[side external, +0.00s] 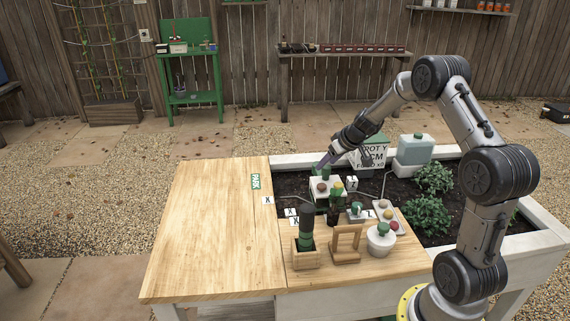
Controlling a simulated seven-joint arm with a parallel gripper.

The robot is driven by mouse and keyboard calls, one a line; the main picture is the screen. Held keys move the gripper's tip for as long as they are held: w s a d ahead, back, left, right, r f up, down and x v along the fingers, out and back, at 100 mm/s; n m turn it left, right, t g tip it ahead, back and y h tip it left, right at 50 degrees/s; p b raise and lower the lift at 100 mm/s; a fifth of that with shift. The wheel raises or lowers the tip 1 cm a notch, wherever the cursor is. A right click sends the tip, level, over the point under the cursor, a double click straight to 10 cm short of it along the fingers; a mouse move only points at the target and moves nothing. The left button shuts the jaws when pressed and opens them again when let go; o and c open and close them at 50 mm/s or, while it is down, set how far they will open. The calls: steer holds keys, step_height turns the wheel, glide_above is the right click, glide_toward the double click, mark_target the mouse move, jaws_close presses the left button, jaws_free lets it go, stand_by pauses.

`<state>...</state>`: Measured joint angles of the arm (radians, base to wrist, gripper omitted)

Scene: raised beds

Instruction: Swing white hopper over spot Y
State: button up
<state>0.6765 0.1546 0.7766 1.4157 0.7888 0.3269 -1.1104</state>
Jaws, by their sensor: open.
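A small white box-like body (322,197), which looks like the white hopper, sits at the front of the soil bed with coloured round parts on top. My gripper (321,168) is open, just above it by a green part; I cannot tell whether they touch. Small white letter cards (352,184) lie around the hopper; one looks like Y or Z, others like X (268,200).
A white pot with a green knob (381,240), a wooden frame (346,245) and a dark green-based tool in a wooden block (306,258) stand on the near table. A jug (414,149) and plants (427,215) are at right.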

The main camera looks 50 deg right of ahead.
steer(key=shift+r, duration=2.5)
